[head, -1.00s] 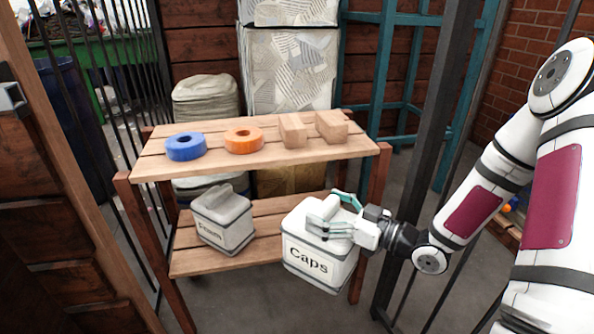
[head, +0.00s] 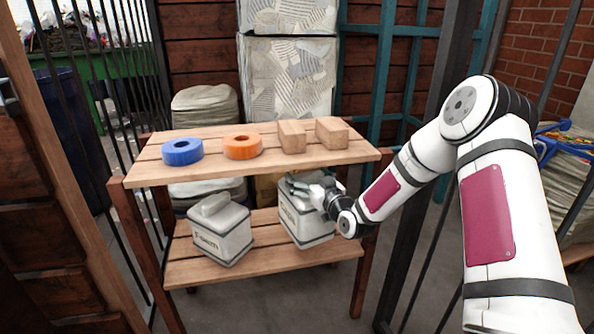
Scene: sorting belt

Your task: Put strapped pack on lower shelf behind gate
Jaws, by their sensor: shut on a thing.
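The white strapped pack (head: 305,224), labelled "Caps" in the earlier frame, is at the right part of the lower shelf (head: 255,262), under the upper board. Its base appears at the lower board's level; I cannot tell whether it rests on it. My gripper (head: 312,187) is shut on the top of this pack, reaching in from the right. Its fingertips are partly hidden in shadow and by the upper shelf's edge. A similar grey-white pack (head: 220,230) labelled "Foam" stands on the left part of the lower shelf, apart from the held pack.
The upper shelf (head: 200,181) bears a blue ring (head: 182,151), an orange ring (head: 242,146) and two wooden blocks (head: 292,136) (head: 332,134). Dark gate bars (head: 421,150) stand right of the shelf, close to my arm. A bare gap lies between the packs.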

